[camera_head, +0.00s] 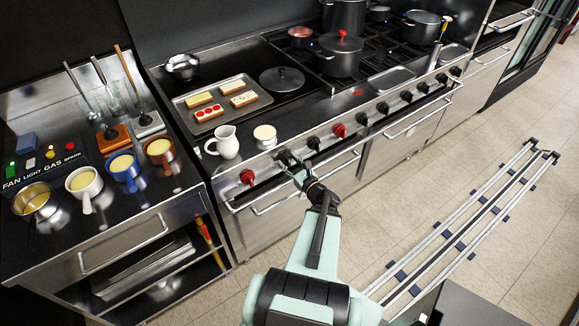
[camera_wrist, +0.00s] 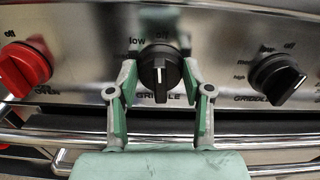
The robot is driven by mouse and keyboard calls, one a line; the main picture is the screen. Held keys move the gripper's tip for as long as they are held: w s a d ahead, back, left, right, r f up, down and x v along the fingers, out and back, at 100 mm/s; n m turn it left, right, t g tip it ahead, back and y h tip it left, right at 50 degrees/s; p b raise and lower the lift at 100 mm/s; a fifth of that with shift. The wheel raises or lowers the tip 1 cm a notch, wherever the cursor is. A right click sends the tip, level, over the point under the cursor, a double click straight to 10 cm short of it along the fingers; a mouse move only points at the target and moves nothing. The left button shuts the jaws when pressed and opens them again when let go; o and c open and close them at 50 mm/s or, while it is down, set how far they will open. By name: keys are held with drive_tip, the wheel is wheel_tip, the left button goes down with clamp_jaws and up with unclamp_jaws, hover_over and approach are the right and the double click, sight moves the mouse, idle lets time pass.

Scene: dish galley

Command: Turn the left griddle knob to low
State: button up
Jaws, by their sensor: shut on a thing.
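The left griddle knob (camera_wrist: 159,72) is black, with a white pointer line that stands about upright, toward the "off" mark. The "low" mark is printed up and left of the knob. My gripper (camera_wrist: 160,82) is shut on this knob, one green-padded finger at each side. In the head view my gripper (camera_head: 288,160) is at the range's front panel and largely hides the knob. The right griddle knob (camera_wrist: 281,84) is black and sits apart, to the right of my right finger.
A red knob (camera_wrist: 24,68) is close on the left. A steel rail (camera_head: 275,207) runs below the panel. A white pitcher (camera_head: 228,143) and a round-topped container (camera_head: 265,136) stand above the panel. A tray (camera_head: 222,102) of food lies on the griddle.

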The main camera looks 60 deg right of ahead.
drive_tip(key=n+b, duration=0.1)
drive_tip(key=b, duration=0.3)
drive_tip(key=shift+a+f+n, duration=0.1)
drive_tip(key=shift+f+n, duration=0.25)
drive_tip(key=shift+n, duration=0.05)
drive_tip(key=shift+r+n+b, duration=0.15)
drive_tip(key=shift+n+b, duration=0.35)
drive_tip(key=shift+b, duration=0.75)
drive_tip(key=shift+w+r+n+b, duration=0.1)
drive_tip(key=shift+n+b, duration=0.05)
drive_tip(key=shift+n, duration=0.55)
drive_tip(key=shift+r+n+b, duration=0.1)
drive_tip(key=shift+n+b, duration=0.05)
drive_tip(key=shift+n, duration=0.55)
drive_tip(key=o, duration=1.2)
